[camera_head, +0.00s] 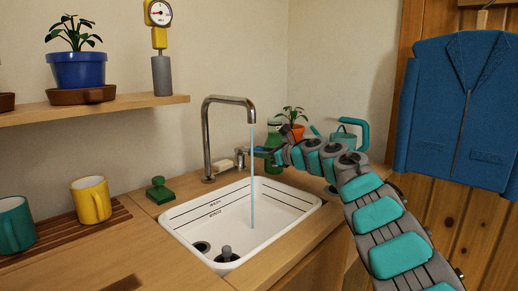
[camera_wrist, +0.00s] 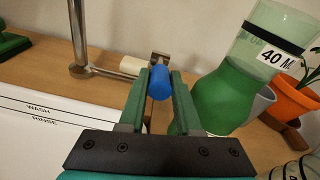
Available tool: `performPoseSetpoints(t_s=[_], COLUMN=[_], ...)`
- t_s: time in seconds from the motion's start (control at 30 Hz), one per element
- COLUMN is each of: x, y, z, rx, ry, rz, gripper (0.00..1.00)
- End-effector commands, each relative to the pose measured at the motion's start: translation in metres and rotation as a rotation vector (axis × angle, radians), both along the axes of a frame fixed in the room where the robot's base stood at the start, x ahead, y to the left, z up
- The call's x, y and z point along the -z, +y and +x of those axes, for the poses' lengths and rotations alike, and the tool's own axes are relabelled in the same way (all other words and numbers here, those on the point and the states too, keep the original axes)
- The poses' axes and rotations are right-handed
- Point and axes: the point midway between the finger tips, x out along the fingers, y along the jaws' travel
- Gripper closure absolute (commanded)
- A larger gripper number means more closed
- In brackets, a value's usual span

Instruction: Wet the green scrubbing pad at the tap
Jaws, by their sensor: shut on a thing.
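The green scrubbing pad (camera_head: 158,191), a dark green block with a raised grip, sits on the wooden counter left of the sink; part of a green thing, likely the same pad, shows at the wrist view's upper left (camera_wrist: 12,43). The metal tap (camera_head: 207,135) stands behind the sink, and a thin stream of water (camera_head: 252,180) falls from its spout into the basin. My gripper (camera_wrist: 161,84) is shut on the blue tap handle (camera_wrist: 160,83), right of the tap's post. In the head view my gripper (camera_head: 268,153) is small and partly hidden.
The white sink (camera_head: 185,240) has WASH and RINSE lines and dark fittings in its floor. A green bottle (camera_wrist: 222,88) and an orange plant pot (camera_wrist: 292,98) stand close right of my gripper. A cream block (camera_head: 226,164) lies behind the sink. Mugs (camera_head: 91,200) stand on the left.

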Motion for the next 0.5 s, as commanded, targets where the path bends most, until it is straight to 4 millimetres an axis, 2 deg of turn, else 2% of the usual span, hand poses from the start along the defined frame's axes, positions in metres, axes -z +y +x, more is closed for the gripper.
performPoseSetpoints(t_s=[0.2, 0.23, 0.3, 0.5], x=[0.0006, 0.0006, 0.0005, 0.0002], y=[0.0003, 0.0003, 0.0003, 0.0001], z=[0.0, 0.0, 0.0, 0.0], rx=[0.0, 0.0, 0.0, 0.0], ry=[-0.001, -0.001, -0.001, -0.001], rz=[0.001, 0.001, 0.001, 0.001], gripper=[1.0, 0.65, 0.57, 0.55])
